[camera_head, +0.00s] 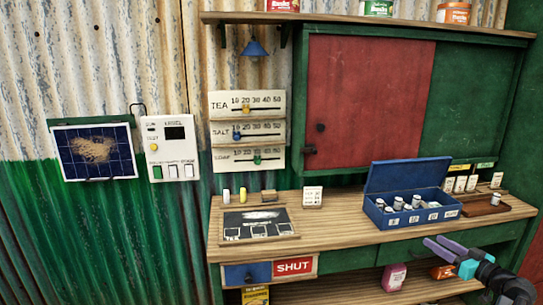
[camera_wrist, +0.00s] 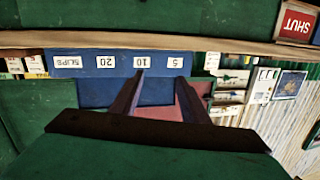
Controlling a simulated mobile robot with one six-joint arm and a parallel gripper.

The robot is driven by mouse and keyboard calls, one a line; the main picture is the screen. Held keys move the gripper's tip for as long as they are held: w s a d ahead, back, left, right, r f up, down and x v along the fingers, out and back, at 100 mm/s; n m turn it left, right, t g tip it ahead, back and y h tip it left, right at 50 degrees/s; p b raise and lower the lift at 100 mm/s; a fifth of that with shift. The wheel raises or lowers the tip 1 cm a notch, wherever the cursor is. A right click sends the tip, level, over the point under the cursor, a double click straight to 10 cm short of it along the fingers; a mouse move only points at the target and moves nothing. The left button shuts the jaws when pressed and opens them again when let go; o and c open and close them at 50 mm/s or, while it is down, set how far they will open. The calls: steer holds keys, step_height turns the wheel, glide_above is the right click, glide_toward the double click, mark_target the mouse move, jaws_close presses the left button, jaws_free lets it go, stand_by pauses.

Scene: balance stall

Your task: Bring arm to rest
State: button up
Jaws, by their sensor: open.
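My gripper (camera_head: 434,241) is at the lower right of the head view, in front of the counter's front edge. Its two purple fingers are apart with nothing visible between them. In the wrist view, which is upside down, the same fingers (camera_wrist: 160,76) point toward the blue box (camera_wrist: 90,62) with labels such as SLIPS, 20, 10 and 5. In the head view the open blue box (camera_head: 414,218) holds several small weights and stands on the counter beyond my gripper. My arm bends in from the lower right corner; most of it is out of view.
The wooden counter (camera_head: 340,232) carries a dark slate (camera_head: 258,224) at left and a brown tray (camera_head: 497,205) at right. A pink container (camera_head: 395,277) stands on the shelf below. A red SHUT sign (camera_head: 293,267) hangs at the counter front. The corrugated wall is left.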

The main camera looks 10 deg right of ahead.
steer(key=w+a+f+m+g+y, duration=0.1)
steer(key=w+a+f+g+y, duration=0.2)
steer(key=a+f, duration=1)
steer(key=w+a+f+g+y, duration=0.1)
steer(key=w+a+f+g, duration=0.3)
steer(key=a+f, duration=0.85)
steer(key=s+a+f+g, duration=0.4)
steer(key=a+f, duration=0.3)
steer(key=a, duration=0.1)
steer(key=s+a+f+g, duration=0.3)
steer(key=s+a+f, duration=0.25)
steer(key=a, duration=0.35)
steer(key=s+a+f+g+h, duration=0.2)
steer(key=s+a+f, duration=0.1)
steer(key=s, duration=0.4)
steer(key=s+a+f+g+h+p, duration=0.1)
steer(key=s+a+f+g+h, duration=0.1)
steer(key=s+f, duration=0.4)
steer(key=s+a+f+g+h, duration=0.1)
steer(key=s+a+f+g, duration=0.3)
steer(key=s, duration=0.6)
steer(key=shift+s+a+f+n+h+p, duration=0.3)
steer(key=shift+a+f+n+h, duration=0.1)
steer(key=shift+a, duration=0.35)
steer(key=shift+w, duration=0.1)
